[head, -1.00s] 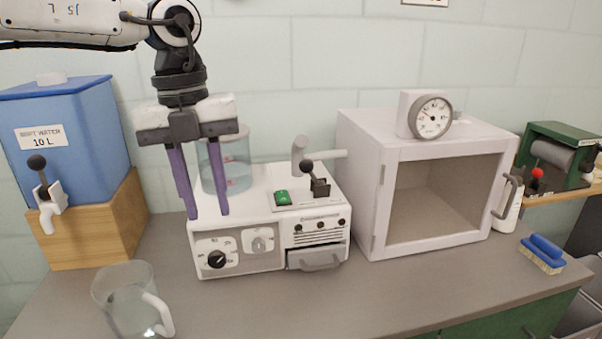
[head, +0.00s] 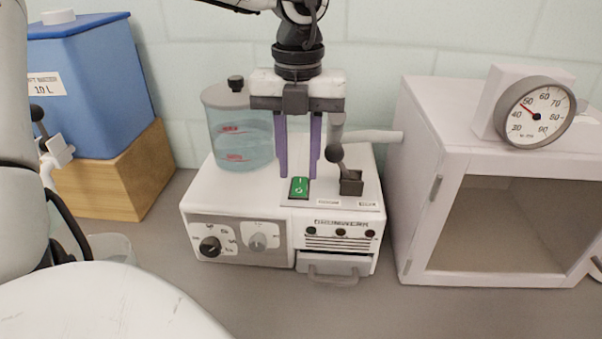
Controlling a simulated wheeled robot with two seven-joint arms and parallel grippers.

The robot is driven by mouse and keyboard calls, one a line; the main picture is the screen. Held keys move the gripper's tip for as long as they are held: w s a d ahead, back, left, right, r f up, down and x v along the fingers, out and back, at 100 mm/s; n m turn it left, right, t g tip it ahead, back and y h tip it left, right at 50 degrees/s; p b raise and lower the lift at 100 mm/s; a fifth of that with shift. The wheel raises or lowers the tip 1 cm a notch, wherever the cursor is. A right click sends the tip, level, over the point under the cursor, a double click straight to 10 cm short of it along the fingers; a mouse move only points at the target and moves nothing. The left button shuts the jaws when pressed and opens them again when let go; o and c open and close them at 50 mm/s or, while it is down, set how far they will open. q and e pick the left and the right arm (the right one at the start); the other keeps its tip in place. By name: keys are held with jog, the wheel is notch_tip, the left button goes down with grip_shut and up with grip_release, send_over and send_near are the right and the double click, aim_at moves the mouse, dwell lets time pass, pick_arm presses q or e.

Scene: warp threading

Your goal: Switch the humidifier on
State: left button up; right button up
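The humidifier (head: 228,205) is a white box on the grey bench, with a clear water tank (head: 240,138) on its left rear. Two dials and several small indicators are on the front. My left gripper (head: 298,176) points down just above and behind the green switch. Its two purple fingers are apart with nothing between them. Whether a fingertip touches the switch, I cannot tell. My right gripper is not in view.
A white chamber (head: 418,180) with a window and a round gauge (head: 536,113) stands to the right. A blue water container (head: 95,85) on a wooden block (head: 135,165) is at the left. A clear jug (head: 112,248) is partly hidden by my arm.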

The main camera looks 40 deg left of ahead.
aim_at(299, 189)
pick_arm(q)
notch_tip(299, 189, down, 2)
jog(key=shift+f, duration=0.75)
grip_shut()
jog(key=shift+w+a+r+g+h+p, duration=0.15)
jog(key=shift+w+g+h+p, duration=0.15)
jog(key=shift+g+h, duration=0.3)
jog(key=shift+w+a+g+h+p, duration=0.15)
jog(key=shift+g+h+p, duration=0.3)
jog(key=shift+g, duration=0.25)
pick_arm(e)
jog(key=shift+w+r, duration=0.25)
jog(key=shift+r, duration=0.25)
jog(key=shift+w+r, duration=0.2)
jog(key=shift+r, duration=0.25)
pick_arm(q)
grip_release()
jog(key=v, duration=1)
jog(key=shift+r+b, duration=0.15)
jog(key=shift+b, duration=0.15)
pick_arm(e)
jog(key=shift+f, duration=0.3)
